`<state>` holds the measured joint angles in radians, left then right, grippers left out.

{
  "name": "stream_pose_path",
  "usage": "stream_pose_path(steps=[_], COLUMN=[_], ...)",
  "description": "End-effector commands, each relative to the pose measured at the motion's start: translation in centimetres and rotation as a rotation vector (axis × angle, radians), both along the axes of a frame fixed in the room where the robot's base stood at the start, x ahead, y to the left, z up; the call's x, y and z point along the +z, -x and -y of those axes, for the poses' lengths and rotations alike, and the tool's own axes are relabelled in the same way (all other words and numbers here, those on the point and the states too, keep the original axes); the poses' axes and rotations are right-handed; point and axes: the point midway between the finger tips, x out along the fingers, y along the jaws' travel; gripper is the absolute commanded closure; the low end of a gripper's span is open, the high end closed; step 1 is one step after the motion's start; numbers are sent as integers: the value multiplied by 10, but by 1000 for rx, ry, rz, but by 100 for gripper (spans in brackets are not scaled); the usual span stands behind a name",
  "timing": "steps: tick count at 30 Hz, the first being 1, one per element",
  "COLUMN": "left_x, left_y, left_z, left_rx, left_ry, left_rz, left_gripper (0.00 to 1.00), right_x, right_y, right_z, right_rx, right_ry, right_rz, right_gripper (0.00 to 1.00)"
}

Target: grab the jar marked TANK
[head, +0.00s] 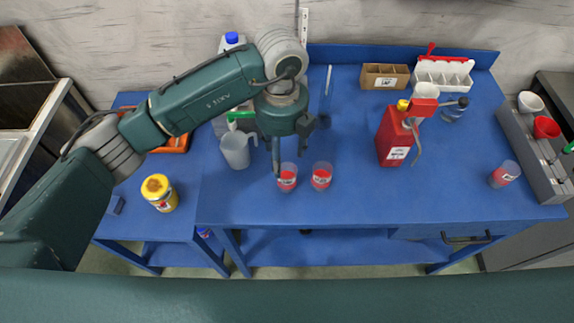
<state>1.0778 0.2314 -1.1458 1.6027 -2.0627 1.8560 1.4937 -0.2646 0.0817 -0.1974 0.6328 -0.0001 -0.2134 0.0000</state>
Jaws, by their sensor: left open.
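Two small clear jars with red labels or contents stand side by side near the front of the blue table: the left jar (287,178) and the right jar (321,176). A similar jar (504,174) stands at the table's right end. Their markings are too small to read, so I cannot tell which says TANK. My left gripper (283,155) is open and points down, just above and behind the left jar. One finger overlaps that jar's rim in the picture; I cannot tell if they touch. My right gripper is out of view.
A clear pitcher (236,152) stands left of my gripper. A red can (392,138) with a yellow cap stands to the right. A yellow jar (159,193) stands on the lower left table. Boxes (385,77) line the back.

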Motion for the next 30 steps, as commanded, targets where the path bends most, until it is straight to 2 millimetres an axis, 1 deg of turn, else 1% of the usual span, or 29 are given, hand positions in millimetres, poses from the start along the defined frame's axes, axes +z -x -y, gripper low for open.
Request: stream_pose_path(steps=[1, 2, 6, 9, 10, 12, 14, 17, 18, 21, 25, 29, 30], left_x=[-8, -13, -32, -39, -41, -46, -53, -68, -75, -87, -93, -93, -93], left_y=[2, 2, 1, 1, 1, 1, 2, 3, 1, 1, 1, 1, 1], left_z=[0, 0, 1, 1, 1, 3, 5, 9, 9, 9, 9, 9, 9], left_rx=[1, 0, 0, -1, -1, -1, -1, -2, -1, 0, -3, -3, -3], left_ry=[-2, -1, 1, 2, 2, 1, 2, 1, 1, 2, 2, 3, 3], left_rz=[-5, -6, -3, -2, -3, -4, -6, -7, -4, -4, 0, 0, 0], left_gripper=[42, 42, 42, 42, 42, 42, 42, 42, 42, 42, 42, 42, 44], right_x=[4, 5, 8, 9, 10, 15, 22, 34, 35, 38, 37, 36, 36], right_y=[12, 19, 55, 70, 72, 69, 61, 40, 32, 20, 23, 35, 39], right_z=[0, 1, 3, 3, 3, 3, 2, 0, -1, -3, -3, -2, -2], right_rx=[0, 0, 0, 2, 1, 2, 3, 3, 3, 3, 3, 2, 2], right_ry=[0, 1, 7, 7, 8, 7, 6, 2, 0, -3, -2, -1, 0], right_rz=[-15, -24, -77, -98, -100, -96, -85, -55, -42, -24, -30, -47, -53], right_gripper=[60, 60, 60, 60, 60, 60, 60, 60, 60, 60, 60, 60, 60])
